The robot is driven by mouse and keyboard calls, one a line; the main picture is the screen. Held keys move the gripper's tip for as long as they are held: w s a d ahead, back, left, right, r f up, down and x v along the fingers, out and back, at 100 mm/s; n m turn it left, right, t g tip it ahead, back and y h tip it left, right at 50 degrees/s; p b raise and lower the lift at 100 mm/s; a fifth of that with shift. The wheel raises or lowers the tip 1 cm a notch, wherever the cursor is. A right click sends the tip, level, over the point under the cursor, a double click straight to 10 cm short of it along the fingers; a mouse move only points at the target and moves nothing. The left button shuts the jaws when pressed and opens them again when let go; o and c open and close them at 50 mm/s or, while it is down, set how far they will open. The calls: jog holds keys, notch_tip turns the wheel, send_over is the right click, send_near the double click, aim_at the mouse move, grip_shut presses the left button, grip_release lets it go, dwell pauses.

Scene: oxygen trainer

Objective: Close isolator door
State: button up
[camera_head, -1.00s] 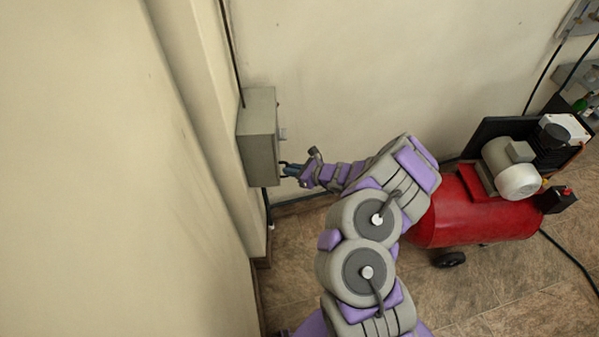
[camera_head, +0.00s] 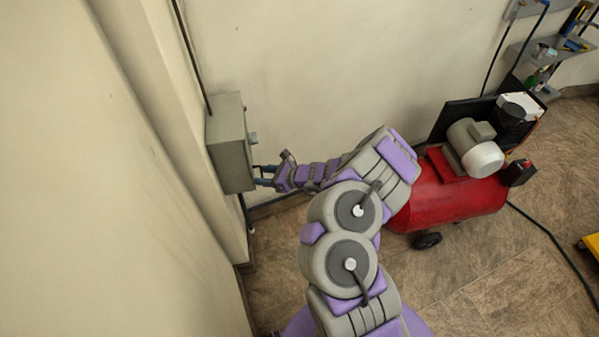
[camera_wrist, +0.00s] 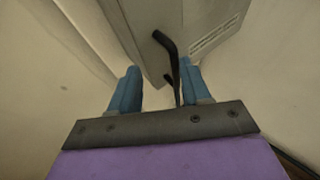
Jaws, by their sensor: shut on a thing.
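The isolator is a grey box (camera_head: 228,150) on the wall left of centre in the head view, with a small grey knob (camera_head: 253,138) on its right-hand face. My gripper (camera_head: 264,175) is at the lower part of that face. In the wrist view, my gripper's two blue fingers (camera_wrist: 158,84) are at either side of a bent black handle (camera_wrist: 168,48), which lies close to the right finger; the gripper is shut on it. The grey door face (camera_wrist: 195,15) with a pale label is beyond the fingers. I cannot tell how far the door stands from the box.
A red compressor tank (camera_head: 450,198) with a motor on top stands on the floor right of my arm. A dark conduit (camera_head: 193,55) runs up the wall from the box. Grey shelves (camera_head: 550,50) are at the far right. Brown tiled floor (camera_head: 480,270) lies open at the lower right.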

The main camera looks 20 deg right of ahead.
jog(key=s+d+r, duration=0.1)
jog(key=s+d+r+p, duration=0.1)
jog(key=s, duration=0.1)
jog(key=shift+r, duration=0.25)
jog(key=shift+c, duration=0.2)
jog(key=w+d+f+p+v, duration=0.1)
jog(key=p+v, duration=0.2)
jog(key=v, duration=0.9)
jog(key=shift+d+f+p, duration=0.25)
jog(key=shift+d+p, duration=0.1)
jog(key=shift+p, duration=0.05)
